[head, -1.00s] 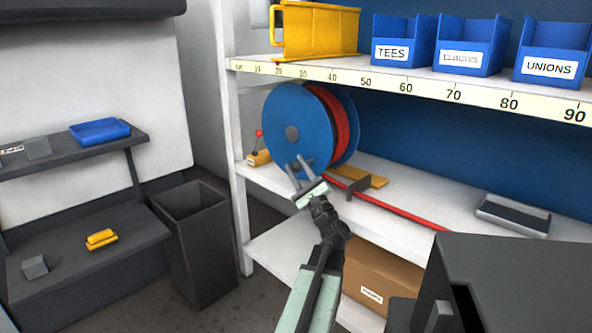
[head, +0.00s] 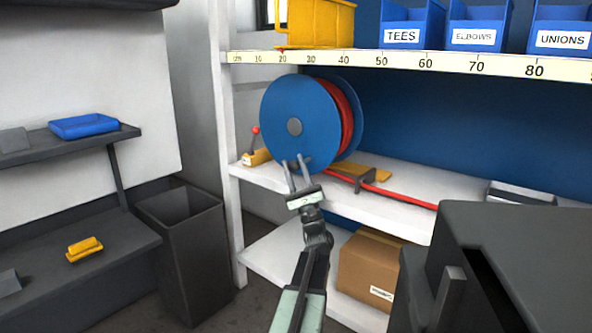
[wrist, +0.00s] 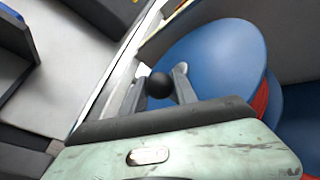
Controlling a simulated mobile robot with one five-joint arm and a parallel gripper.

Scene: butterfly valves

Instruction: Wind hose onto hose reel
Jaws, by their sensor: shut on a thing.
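The blue hose reel (head: 293,105) stands on the middle shelf with red hose (head: 345,108) wound between its discs. A straight length of the hose (head: 400,200) runs right along the shelf, past a dark bracket, until my dark body part hides it. My gripper (head: 295,163) is in front of the lower part of the reel's near disc, below its grey hub. In the wrist view, my gripper's fingers (wrist: 160,84) are closed around a black ball knob (wrist: 159,86) in front of the blue disc.
A yellow block with a red-knobbed lever (head: 257,152) sits left of the reel. The upper shelf edge (head: 420,62) passes just above the reel. A dark bin (head: 185,235) stands left of the shelf post. A cardboard box (head: 368,270) is on the lower shelf.

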